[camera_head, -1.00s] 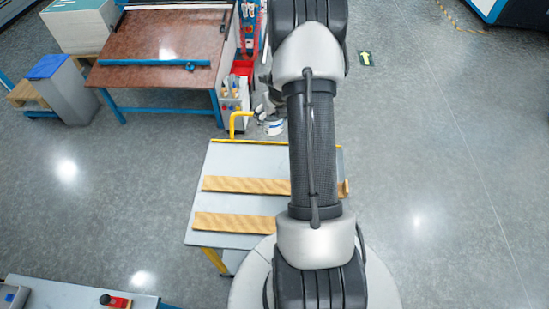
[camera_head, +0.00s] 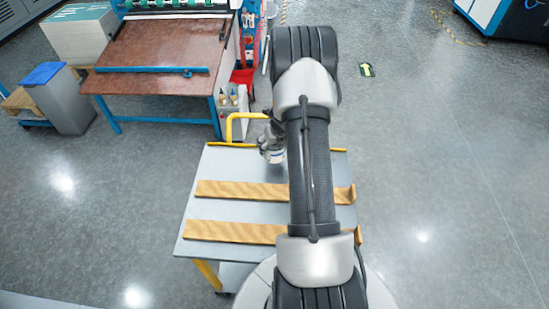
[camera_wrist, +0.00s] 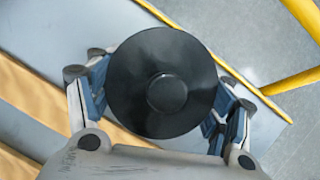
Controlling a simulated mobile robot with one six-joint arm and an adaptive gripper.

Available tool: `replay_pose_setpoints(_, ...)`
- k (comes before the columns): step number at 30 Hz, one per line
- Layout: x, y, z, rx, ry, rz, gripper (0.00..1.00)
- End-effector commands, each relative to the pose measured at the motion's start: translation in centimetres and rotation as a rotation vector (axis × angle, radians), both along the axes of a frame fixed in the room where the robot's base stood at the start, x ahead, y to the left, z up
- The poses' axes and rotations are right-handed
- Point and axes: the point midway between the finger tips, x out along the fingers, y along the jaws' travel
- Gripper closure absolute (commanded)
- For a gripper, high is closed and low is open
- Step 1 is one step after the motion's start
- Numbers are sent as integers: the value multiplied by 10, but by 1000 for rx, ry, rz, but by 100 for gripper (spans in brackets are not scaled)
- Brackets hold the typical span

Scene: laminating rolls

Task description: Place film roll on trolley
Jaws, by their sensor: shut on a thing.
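In the wrist view, my gripper (camera_wrist: 165,93) is shut on the film roll (camera_wrist: 165,92), seen end-on as a black disc with a round hub. The roll's length is hidden behind this disc. The trolley (camera_head: 228,158) has a grey top with a yellow far edge and two wooden strips across it. In the head view, my gripper (camera_head: 271,150) appears over the trolley's far part, beyond the far wooden strip (camera_head: 240,190). The roll can hardly be told apart there. In the wrist view, the trolley top (camera_wrist: 210,35) lies beneath the roll; the height between them is unclear.
A yellow handle (camera_head: 230,125) rises at the trolley's far edge. A brown-topped bench (camera_head: 150,50) with blue legs stands beyond, beside a small rack with bottles (camera_head: 230,98). A grey bin (camera_head: 62,95) stands far left. Floor on the right is clear.

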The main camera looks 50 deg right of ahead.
Motion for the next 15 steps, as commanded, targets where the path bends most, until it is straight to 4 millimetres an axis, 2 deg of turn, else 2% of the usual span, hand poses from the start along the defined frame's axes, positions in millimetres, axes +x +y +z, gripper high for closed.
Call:
replay_pose_setpoints(4,0,0,-11,0,-1,0,56)
replay_pose_setpoints(10,0,0,-40,0,-1,0,56)
replay_pose_setpoints(15,1,-1,-43,-2,-1,0,55)
